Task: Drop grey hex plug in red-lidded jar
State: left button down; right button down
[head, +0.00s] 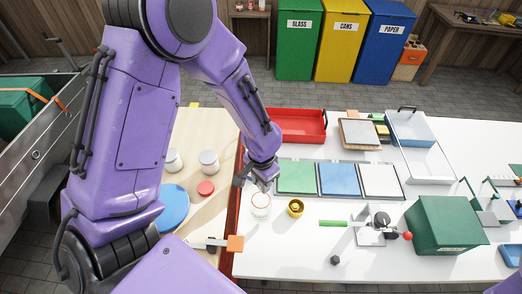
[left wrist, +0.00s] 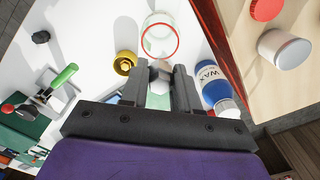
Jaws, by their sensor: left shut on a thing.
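The clear glass jar (head: 261,205) with a red ring at its rim stands on the white bench top. In the left wrist view the jar (left wrist: 160,40) lies just beyond my fingertips, and its mouth looks open. My left gripper (head: 262,183) is just behind the jar in the head view. In the left wrist view, its fingers (left wrist: 160,75) are shut on a small grey piece (left wrist: 160,68), which looks like the grey hex plug and is partly hidden by the fingers. A separate dark, faceted plug (head: 335,260) lies near the front edge. My right gripper is not in view.
A brass cup (head: 295,208) stands right of the jar. A blue WAX bottle (left wrist: 213,85) is close beside my left fingers. A clamp device with a green handle (head: 333,224) and a green box (head: 446,225) stand further right. A red disc (head: 205,188) lies left.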

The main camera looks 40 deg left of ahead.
pick_arm(q)
notch_tip(320, 180, down, 4)
jog(key=shift+s+r, duration=0.15)
jog(key=shift+r, duration=0.1)
jog(key=shift+f, duration=0.75)
jog(key=c, duration=0.8)
grip_release()
jog(key=shift+o, duration=0.2)
notch_tip(320, 180, up, 7)
jog(key=shift+r, duration=0.1)
